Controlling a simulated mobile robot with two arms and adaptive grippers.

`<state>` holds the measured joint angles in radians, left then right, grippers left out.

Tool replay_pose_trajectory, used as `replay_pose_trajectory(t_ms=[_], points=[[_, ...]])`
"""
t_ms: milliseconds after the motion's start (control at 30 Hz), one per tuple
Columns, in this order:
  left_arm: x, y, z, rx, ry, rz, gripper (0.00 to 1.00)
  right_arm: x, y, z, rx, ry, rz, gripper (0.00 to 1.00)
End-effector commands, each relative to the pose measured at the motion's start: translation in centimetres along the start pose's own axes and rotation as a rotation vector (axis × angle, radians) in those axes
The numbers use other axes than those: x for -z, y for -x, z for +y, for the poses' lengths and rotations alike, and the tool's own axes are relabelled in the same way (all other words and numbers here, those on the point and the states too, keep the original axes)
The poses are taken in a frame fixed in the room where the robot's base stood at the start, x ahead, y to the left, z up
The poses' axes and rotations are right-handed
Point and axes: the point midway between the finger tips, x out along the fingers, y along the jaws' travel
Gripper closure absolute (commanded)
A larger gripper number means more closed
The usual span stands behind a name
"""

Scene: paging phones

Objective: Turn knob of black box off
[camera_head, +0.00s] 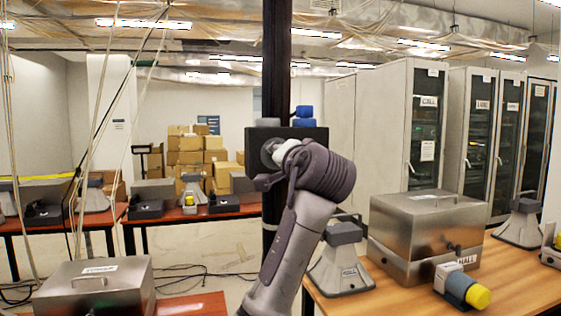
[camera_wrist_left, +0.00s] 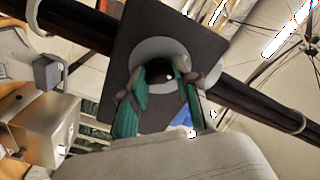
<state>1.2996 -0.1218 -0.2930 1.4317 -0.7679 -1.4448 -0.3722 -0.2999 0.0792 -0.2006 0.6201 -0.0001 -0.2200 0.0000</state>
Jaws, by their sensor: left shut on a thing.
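The black box (camera_head: 253,137) is fixed on a dark vertical pole (camera_head: 276,60) in the middle of the head view. Its dark front also fills the upper middle of the left wrist view (camera_wrist_left: 130,48). My left gripper (camera_head: 273,152) is up against the box front. In the left wrist view, its green-padded fingers (camera_wrist_left: 164,74) stand on both sides of the dark knob (camera_wrist_left: 168,77), inside a pale grey ring, and are shut on it. The fingers and my arm hide much of the knob, so its angle cannot be told. My right gripper is not in view.
Blue parts (camera_head: 304,116) sit on top of the box. A wooden table (camera_head: 390,300) at the right holds a metal case (camera_head: 425,225), a grey horn speaker (camera_head: 341,268) and a yellow-capped device (camera_head: 462,288). Another metal case (camera_head: 95,290) stands at lower left.

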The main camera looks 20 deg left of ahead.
Motion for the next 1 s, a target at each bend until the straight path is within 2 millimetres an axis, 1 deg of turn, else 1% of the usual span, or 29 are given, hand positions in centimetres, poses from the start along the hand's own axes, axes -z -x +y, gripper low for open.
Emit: replay_pose_trajectory(t_ms=[33, 233, 700, 733, 800, 867, 1000], points=[[-0.23, -0.06, 0.38, -0.007, 0.016, -0.006, 1.00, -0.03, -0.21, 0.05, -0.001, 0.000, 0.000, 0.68], [-0.19, -0.05, 0.37, -0.006, 0.058, -0.006, 1.00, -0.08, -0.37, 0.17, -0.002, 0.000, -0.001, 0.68], [-0.21, -0.07, 0.36, -0.007, 0.069, -0.007, 1.00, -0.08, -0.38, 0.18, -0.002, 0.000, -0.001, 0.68], [-0.21, -0.07, 0.36, -0.007, 0.069, -0.007, 0.64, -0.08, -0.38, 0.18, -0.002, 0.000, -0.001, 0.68], [-0.20, -0.07, 0.32, -0.006, 0.069, -0.006, 0.53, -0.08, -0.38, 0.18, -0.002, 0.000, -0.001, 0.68], [-0.16, -0.06, 0.28, -0.005, 0.069, -0.005, 0.44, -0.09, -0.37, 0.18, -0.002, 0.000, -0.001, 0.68], [-0.11, -0.04, 0.18, -0.003, 0.069, -0.004, 0.44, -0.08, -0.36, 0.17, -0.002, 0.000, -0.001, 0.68]])
